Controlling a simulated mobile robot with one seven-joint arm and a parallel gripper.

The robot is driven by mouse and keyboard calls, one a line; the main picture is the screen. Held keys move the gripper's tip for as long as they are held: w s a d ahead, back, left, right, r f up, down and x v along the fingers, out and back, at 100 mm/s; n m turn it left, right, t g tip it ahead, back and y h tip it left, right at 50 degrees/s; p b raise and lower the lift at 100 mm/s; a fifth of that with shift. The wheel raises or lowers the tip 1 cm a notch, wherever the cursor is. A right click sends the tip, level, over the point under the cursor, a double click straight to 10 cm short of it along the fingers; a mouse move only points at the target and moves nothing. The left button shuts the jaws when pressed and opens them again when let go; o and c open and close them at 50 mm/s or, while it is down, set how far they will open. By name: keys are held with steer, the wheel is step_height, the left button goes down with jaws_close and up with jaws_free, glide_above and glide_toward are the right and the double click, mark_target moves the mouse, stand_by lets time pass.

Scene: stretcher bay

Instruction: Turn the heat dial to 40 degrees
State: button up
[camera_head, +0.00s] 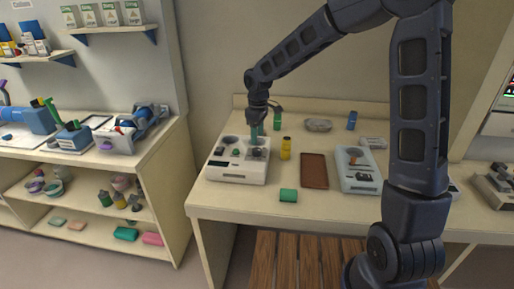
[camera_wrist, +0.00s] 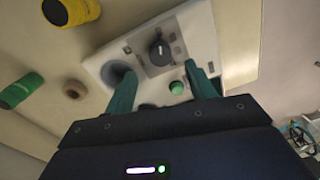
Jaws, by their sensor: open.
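A white device (camera_head: 238,172) stands at the left end of the table in the head view. In the wrist view the same device (camera_wrist: 198,38) carries a dark round dial (camera_wrist: 159,53) on a grey square plate, with a pale mark on it. The degree markings are too small to read. My gripper (camera_wrist: 161,72) points down at the device with its teal fingers apart and nothing between them. The dial shows just beyond and between the fingertips; I see no contact. In the head view my gripper (camera_head: 257,131) is above the device's back right part, hiding some of it.
On the device, a green knob (camera_wrist: 177,88) lies near the right finger and a round grey well (camera_wrist: 118,74) near the left. A yellow bottle (camera_head: 285,148) stands close to the right.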

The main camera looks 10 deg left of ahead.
mark_target(257, 149)
steer(key=shift+s+f, duration=0.15)
steer(key=shift+f, duration=3.05)
steer(key=shift+c, duration=0.2)
